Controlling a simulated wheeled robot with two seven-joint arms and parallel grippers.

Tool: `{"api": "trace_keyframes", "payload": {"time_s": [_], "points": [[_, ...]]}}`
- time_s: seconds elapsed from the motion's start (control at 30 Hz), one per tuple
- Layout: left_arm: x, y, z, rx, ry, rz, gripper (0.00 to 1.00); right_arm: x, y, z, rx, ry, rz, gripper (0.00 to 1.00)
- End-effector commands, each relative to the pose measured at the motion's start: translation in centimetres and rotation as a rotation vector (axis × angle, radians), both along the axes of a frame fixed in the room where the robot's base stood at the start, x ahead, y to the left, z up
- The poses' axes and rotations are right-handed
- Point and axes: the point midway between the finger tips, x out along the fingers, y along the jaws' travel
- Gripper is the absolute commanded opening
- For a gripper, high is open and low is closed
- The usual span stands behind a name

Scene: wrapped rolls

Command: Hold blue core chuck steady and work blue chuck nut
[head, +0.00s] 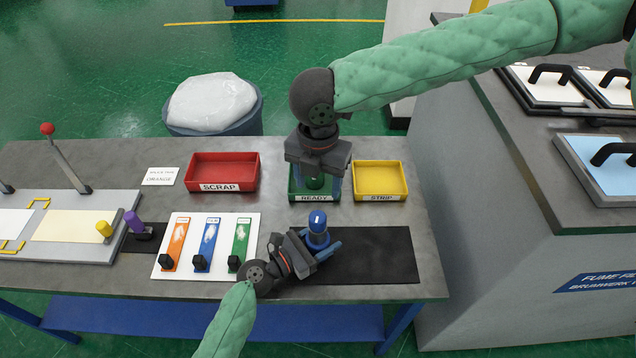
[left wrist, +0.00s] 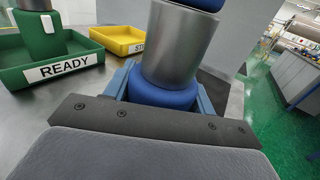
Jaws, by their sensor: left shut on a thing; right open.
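The blue core chuck (head: 317,239) stands upright on the black mat, with the blue chuck nut (head: 317,218) at its top. My left gripper (head: 322,246) is shut around the chuck's lower part. In the left wrist view the chuck shows a blue base (left wrist: 163,97) between my fingers and a grey metal band (left wrist: 180,45) above; its top is cut off. My right gripper (head: 317,184) is open, pointing down over the green READY tray (head: 300,198). A green chuck (head: 315,183) in that tray shows between its fingers, and stands upright in the left wrist view (left wrist: 40,38).
A red SCRAP tray (head: 222,171) and a yellow STRIP tray (head: 380,180) stand on either side of READY. A white board (head: 160,262) with orange, blue and green strips lies left of the left gripper. The black mat (head: 385,255) is bare at right.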

Motion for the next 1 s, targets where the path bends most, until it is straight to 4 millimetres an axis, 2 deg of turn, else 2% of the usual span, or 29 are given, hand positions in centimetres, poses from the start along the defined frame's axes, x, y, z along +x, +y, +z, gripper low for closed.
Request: {"api": "trace_keyframes", "payload": {"time_s": [0.2,0.23,0.33,0.73,0.87,1.0], "points": [[0.0,0.0,0.0,0.001,0.001,0.000,0.12,0.0,0.0,0.0,0.000,0.000,0.000,0.57],[0.0,0.0,0.0,0.001,0.001,0.000,0.61,0.0,0.0,0.0,0.000,0.000,0.000,0.57],[0.0,0.0,0.0,0.000,0.000,0.000,0.81,0.0,0.0,0.0,0.000,0.000,0.000,0.57],[-0.3,0.5,-0.1,0.001,0.001,0.000,0.81,0.0,0.0,0.0,0.000,0.000,0.000,0.57],[-1.3,1.9,-0.1,0.002,0.002,0.000,0.81,0.0,0.0,0.0,0.000,0.000,0.000,0.57],[-2.8,4.1,-0.2,0.003,0.003,0.000,0.81,0.0,0.0,0.0,0.001,0.000,0.000,0.57]]}}
